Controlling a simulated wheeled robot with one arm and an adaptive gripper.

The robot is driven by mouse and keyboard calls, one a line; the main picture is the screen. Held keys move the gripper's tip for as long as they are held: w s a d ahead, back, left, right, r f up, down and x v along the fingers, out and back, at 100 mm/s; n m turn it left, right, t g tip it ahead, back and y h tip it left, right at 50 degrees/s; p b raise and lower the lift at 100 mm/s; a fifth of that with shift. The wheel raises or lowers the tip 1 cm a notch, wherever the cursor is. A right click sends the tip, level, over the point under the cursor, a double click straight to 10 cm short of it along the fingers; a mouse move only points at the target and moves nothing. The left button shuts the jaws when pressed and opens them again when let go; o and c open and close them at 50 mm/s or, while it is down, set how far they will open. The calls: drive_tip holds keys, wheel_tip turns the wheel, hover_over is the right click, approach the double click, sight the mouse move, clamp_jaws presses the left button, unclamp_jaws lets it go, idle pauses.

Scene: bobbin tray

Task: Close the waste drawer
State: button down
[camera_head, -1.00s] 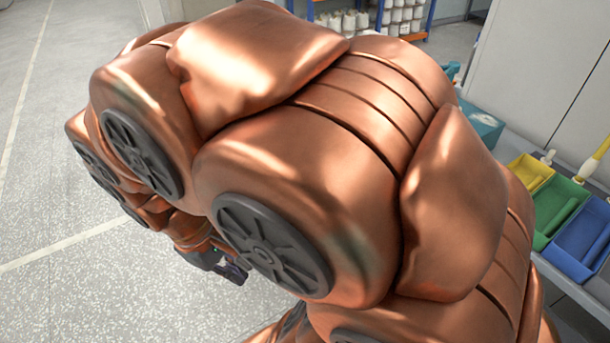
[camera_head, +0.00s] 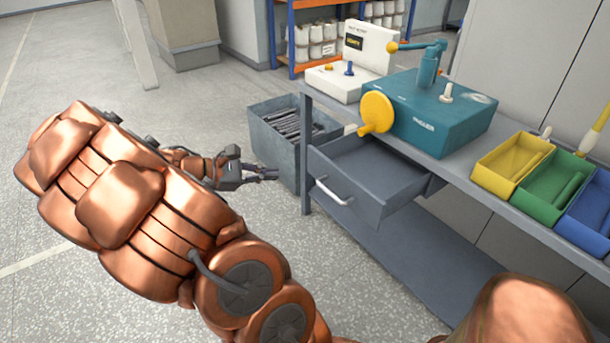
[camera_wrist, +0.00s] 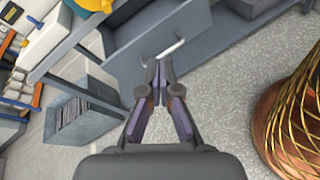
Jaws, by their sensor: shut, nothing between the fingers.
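The waste drawer (camera_head: 348,205) is a grey drawer under the bench, pulled open and looking empty inside. A light bar handle (camera_head: 333,193) is on its front. In the wrist view the drawer front (camera_wrist: 150,50) and its handle (camera_wrist: 172,47) lie just beyond my fingertips. My gripper (camera_head: 276,173) is shut and empty. It is left of the drawer front in the head view, pointing toward it, and appears apart from it. In the wrist view my gripper (camera_wrist: 157,75) has its fingertips together, with the handle a little above and right of them.
A grey bin (camera_head: 290,165) with dark strips stands left of the drawer. On the bench are a teal device (camera_head: 420,118) with a yellow knob, a white box (camera_head: 350,70), and yellow, green and blue trays (camera_head: 512,165). Open floor lies to the left.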

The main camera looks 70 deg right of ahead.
drive_tip(key=w+d+f+n+h+b, duration=0.3)
drive_tip(key=w+d+f, duration=0.1)
drive_tip(key=d+f, duration=0.25)
drive_tip(key=n+h+b, duration=0.2)
drive_tip(key=n+b, duration=0.2)
drive_tip(key=n, duration=0.1)
approach(312, 162)
drive_tip(key=shift+t, duration=0.3)
drive_tip(key=b+x, duration=0.1)
drive_tip(key=x, duration=0.6)
drive_tip(key=shift+s, duration=0.2)
